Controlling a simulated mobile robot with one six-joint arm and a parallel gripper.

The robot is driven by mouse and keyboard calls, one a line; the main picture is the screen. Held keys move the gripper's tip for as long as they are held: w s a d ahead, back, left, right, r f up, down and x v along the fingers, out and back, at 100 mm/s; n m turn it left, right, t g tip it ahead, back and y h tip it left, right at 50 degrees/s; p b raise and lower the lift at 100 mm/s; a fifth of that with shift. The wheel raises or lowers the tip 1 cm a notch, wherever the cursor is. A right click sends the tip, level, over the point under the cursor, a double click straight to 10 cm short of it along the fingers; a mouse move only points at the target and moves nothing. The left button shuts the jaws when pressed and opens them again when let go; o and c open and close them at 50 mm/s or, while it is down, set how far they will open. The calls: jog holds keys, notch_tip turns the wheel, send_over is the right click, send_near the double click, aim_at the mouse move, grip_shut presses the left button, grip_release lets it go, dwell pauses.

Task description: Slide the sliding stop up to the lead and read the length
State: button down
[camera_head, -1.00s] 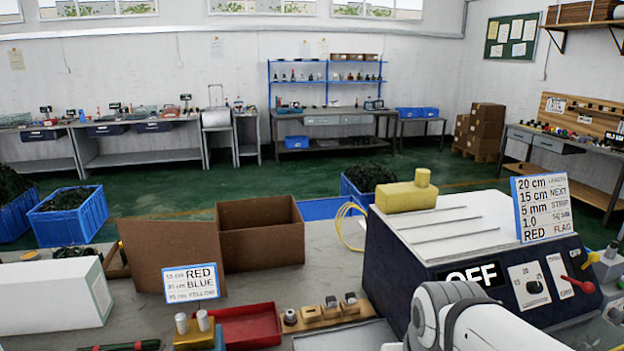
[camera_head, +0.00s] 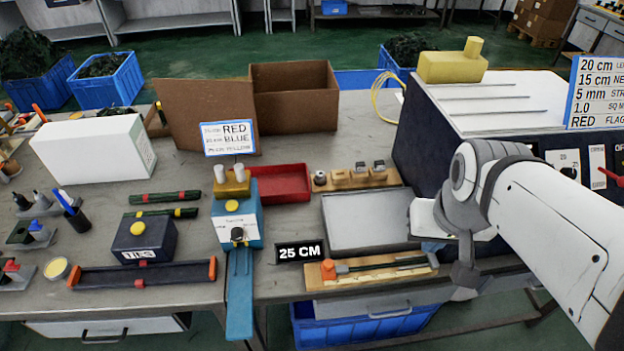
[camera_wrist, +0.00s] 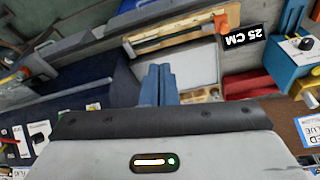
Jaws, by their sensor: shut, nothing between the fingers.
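A wooden measuring board (camera_head: 375,279) lies along the front edge of the bench; it also shows in the wrist view (camera_wrist: 158,41). An orange block (camera_head: 328,270), seemingly the sliding stop, sits at its left end and shows in the wrist view (camera_wrist: 219,22). A dark thin bar (camera_head: 385,265) lies along the board; whether it is the lead I cannot tell. A black display (camera_head: 300,251) beside it reads 25 CM. My gripper (camera_wrist: 158,70) has its blue fingers together and empty, apart from the board; in the head view my arm mostly hides it.
A grey tray (camera_head: 368,247) lies behind the board. A blue machine (camera_head: 238,222) stands left of the display. A dark OFF machine (camera_head: 420,135) stands at the right back. A black rail (camera_head: 180,273) with orange ends lies front left. A blue bin (camera_head: 365,325) is below.

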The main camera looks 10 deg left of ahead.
dwell(0.4)
jog(key=m+g+y+b, duration=0.5)
jog(key=m+g+y, duration=0.15)
jog(key=m, duration=0.75)
send_near(328, 268)
jog(key=w+d+r, duration=0.2)
jog(key=w+d, duration=0.2)
jog(key=d, duration=0.4)
jog(key=shift+t+y, duration=0.25)
jog(key=shift+y, duration=0.2)
jog(key=x, duration=1)
jog(key=shift+s+a+b, duration=0.1)
jog(key=shift+s+b, duration=0.05)
jog(key=shift+b, duration=0.2)
jog(key=shift+s+a+n, duration=0.15)
jog(key=shift+s+a, duration=0.05)
jog(key=shift+a, duration=0.4)
jog(key=shift+s+a+n, duration=0.15)
jog(key=shift+s+a, duration=0.05)
jog(key=shift+a, duration=0.4)
jog(key=shift+s+a+f, duration=0.15)
jog(key=shift+s+a, duration=0.1)
jog(key=shift+a, duration=0.3)
